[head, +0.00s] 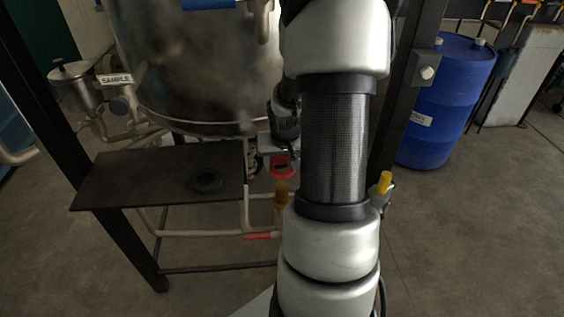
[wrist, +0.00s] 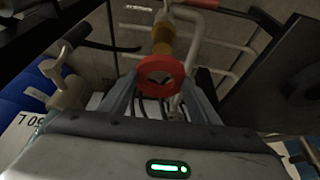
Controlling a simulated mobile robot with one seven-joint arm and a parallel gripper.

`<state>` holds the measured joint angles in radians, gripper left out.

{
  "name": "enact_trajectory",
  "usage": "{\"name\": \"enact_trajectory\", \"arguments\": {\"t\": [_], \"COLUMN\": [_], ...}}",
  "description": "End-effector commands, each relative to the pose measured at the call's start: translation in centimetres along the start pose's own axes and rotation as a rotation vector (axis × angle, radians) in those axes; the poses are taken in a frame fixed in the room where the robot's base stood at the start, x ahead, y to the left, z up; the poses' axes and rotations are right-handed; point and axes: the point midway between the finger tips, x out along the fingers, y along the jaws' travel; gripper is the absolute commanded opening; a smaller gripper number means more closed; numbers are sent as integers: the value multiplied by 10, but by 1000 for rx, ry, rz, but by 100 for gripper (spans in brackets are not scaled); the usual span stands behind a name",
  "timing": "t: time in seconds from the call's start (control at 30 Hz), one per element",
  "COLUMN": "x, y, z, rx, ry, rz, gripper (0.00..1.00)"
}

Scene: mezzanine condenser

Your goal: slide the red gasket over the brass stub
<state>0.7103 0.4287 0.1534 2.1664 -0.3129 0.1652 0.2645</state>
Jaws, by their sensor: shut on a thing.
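My gripper (wrist: 160,80) is shut on the red gasket (wrist: 160,61), a flat ring held between the fingertips. In the head view the gasket (head: 283,166) shows left of my forearm, which partly hides the gripper. The brass stub (head: 281,193) stands upright on a pale pipe, a little below the gasket with a visible gap. In the wrist view the brass stub (wrist: 162,38) lies beyond the ring's far edge, and its near end is partly hidden by the ring. The ring does not look to be around the stub.
A dark shelf plate (head: 130,180) with a black ring (head: 207,182) lies to the left. A large steel tank (head: 190,70) stands behind. A yellow-topped fitting (head: 385,182) is right of my arm. A blue drum (head: 447,100) stands back right, with open floor in front.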

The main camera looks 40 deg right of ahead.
Motion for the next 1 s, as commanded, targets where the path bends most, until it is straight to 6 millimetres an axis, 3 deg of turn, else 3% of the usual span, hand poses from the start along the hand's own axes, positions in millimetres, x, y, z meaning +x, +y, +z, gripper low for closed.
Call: {"name": "enact_trajectory", "arguments": {"t": [0.6,1.0], "x": [49,52], "y": [0,0], "z": [20,22], "rx": [0,0], "ry": [0,0], "rz": [0,0], "gripper": [35,35]}}
